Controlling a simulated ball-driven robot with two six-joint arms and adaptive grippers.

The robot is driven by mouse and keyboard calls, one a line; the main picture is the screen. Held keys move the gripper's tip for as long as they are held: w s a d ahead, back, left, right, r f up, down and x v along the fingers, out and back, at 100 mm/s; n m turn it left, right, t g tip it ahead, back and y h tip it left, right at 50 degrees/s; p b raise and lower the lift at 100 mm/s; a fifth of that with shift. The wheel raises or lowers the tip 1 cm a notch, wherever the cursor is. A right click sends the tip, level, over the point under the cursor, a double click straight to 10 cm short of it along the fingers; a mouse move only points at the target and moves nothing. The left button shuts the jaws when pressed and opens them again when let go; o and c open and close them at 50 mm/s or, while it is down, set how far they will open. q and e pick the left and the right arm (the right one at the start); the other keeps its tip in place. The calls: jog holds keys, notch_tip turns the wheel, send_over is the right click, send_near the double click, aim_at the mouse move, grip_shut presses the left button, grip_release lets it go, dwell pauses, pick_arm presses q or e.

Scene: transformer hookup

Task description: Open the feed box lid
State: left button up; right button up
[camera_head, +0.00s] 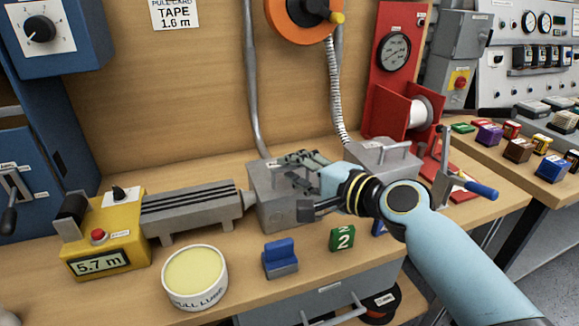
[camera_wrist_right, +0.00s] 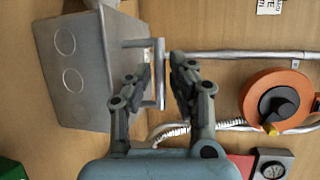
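The feed box is most likely the grey metal box (camera_head: 268,205) at the middle of the bench, with a flat closed lid. It also shows in the right wrist view (camera_wrist_right: 85,95), with round knockouts on its front. A bar handle (camera_wrist_right: 160,75) stands out from its lid side and appears between my right gripper's fingers. My right gripper (camera_head: 303,185) is at the box, its fingers apart, one over the lid and one in front. In the wrist view the gripper (camera_wrist_right: 160,80) looks open, with no clear grip on the bar. My left gripper is not in view.
A second grey box (camera_head: 385,158) with a lid handle stands to the right. A yellow meter (camera_head: 105,235), a lube tub (camera_head: 194,278), a blue block (camera_head: 281,258) and a green block (camera_head: 342,239) stand nearby. Conduits and an orange reel (camera_head: 300,20) are on the wall behind.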

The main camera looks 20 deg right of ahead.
jog(key=shift+x, duration=0.85)
grip_shut()
